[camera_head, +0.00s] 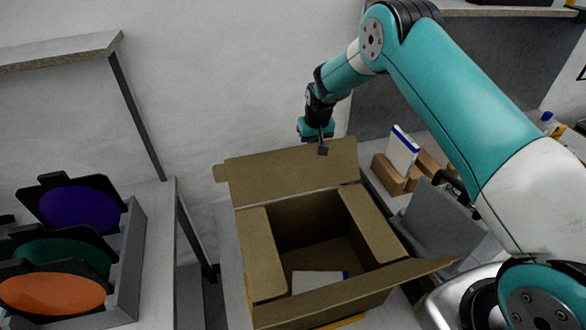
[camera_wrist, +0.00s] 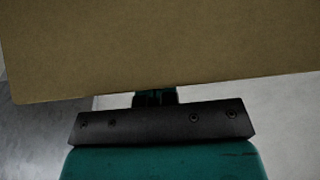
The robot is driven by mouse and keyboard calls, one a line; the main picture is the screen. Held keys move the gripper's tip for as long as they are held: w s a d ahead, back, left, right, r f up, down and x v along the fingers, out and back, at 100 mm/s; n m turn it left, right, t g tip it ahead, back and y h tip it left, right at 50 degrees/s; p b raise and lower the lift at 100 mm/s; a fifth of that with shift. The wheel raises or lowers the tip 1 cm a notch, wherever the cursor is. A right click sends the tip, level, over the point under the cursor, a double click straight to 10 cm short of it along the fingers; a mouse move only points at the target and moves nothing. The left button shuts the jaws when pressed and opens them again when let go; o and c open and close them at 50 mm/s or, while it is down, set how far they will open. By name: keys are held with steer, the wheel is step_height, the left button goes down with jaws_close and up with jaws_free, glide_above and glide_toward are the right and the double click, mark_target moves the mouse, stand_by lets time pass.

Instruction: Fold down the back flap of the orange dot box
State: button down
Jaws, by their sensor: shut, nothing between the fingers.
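An open brown cardboard box (camera_head: 250,320) stands in the middle of the head view; no orange dot shows on it. Its back flap (camera_head: 290,168) stands raised, leaning back from the opening. A white item with a blue edge (camera_head: 318,282) lies inside the box. My gripper (camera_head: 322,150) is shut and empty at the upper edge of the back flap, right of its middle. In the wrist view brown cardboard (camera_wrist: 160,45) fills the upper part, hiding the fingertips; contact is unclear.
A grey rack on the left holds purple (camera_head: 80,208), green (camera_head: 65,255) and orange (camera_head: 50,293) filters in black frames. A shelf (camera_head: 60,52) stands above it.

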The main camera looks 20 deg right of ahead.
steer(key=s+p, duration=0.3)
steer(key=s, duration=1.6)
steer(key=shift+s, duration=0.4)
stand_by(0.4)
step_height(320, 180, down, 7)
steer(key=b, duration=0.5)
steer(key=shift+r, duration=0.15)
stand_by(0.7)
steer(key=shift+r, duration=0.15)
step_height(320, 180, up, 12)
steer(key=p, duration=0.8)
